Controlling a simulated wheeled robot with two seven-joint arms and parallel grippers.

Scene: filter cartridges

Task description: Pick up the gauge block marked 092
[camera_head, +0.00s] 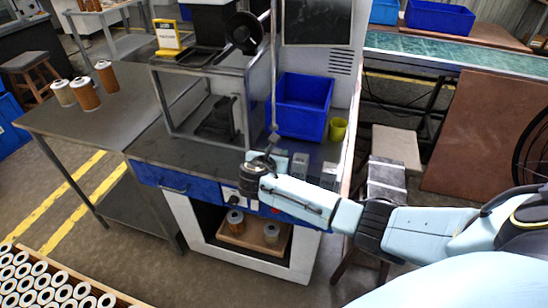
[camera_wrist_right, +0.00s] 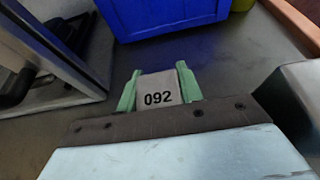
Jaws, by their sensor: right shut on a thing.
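The gauge block marked 092 (camera_wrist_right: 157,92) is a grey block with dark numerals. In the right wrist view it sits between the two green fingers of my right gripper (camera_wrist_right: 158,84), which is shut on it. In the head view my right gripper (camera_head: 271,158) is over the front part of the grey worktop, in front of the blue bin. I cannot make out the 092 mark there, and the hand and arm hide much of that spot. I cannot tell whether the block touches the worktop. My left gripper is not in view.
A blue bin (camera_head: 302,104) and a yellow cup (camera_head: 338,129) stand behind the gripper. A grey metal frame (camera_head: 205,100) is to the left. A grey block-like thing (camera_head: 300,164) stands close to the right of the hand. A side table (camera_head: 85,122) holds several cartridges.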

